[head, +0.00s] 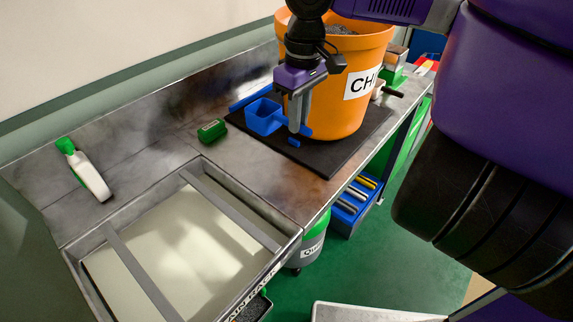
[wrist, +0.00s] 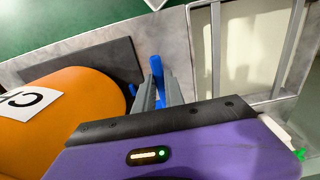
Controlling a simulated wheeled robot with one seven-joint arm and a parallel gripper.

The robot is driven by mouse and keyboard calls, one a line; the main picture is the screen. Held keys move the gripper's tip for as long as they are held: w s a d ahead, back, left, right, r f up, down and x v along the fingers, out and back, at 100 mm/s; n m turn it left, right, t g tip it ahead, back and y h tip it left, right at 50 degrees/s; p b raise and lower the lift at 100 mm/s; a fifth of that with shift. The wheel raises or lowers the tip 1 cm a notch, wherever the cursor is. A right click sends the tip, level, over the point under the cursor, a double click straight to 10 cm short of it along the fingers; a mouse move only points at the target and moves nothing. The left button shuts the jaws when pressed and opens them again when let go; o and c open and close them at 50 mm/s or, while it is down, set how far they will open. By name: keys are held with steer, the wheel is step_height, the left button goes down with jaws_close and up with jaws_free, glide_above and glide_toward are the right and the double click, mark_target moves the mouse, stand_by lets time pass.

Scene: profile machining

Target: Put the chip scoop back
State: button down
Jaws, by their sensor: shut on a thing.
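The blue chip scoop (head: 264,117) is at the left front of the orange bin, over the black mat. Its open box end points left in the head view. My gripper (head: 298,127) reaches down beside the bin and is shut on the scoop, fingers pointing down. In the wrist view a blue part of the scoop (wrist: 157,68) shows at the grey fingers (wrist: 160,92). The fingers hide part of the scoop. I cannot tell whether it touches the mat.
The orange bin (head: 327,112) with a white label stands close right of my gripper on the black mat (head: 330,160). Blue strips (head: 250,97) lie by the scoop. A green block (head: 212,130), a spray bottle (head: 85,170) and a drain tray (head: 180,250) are to the left.

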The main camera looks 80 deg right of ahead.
step_height(320, 180, down, 15)
steer(key=shift+r, duration=0.2)
stand_by(0.3)
steer(key=shift+f, duration=0.1)
steer(key=c, duration=1.4)
jaws_free()
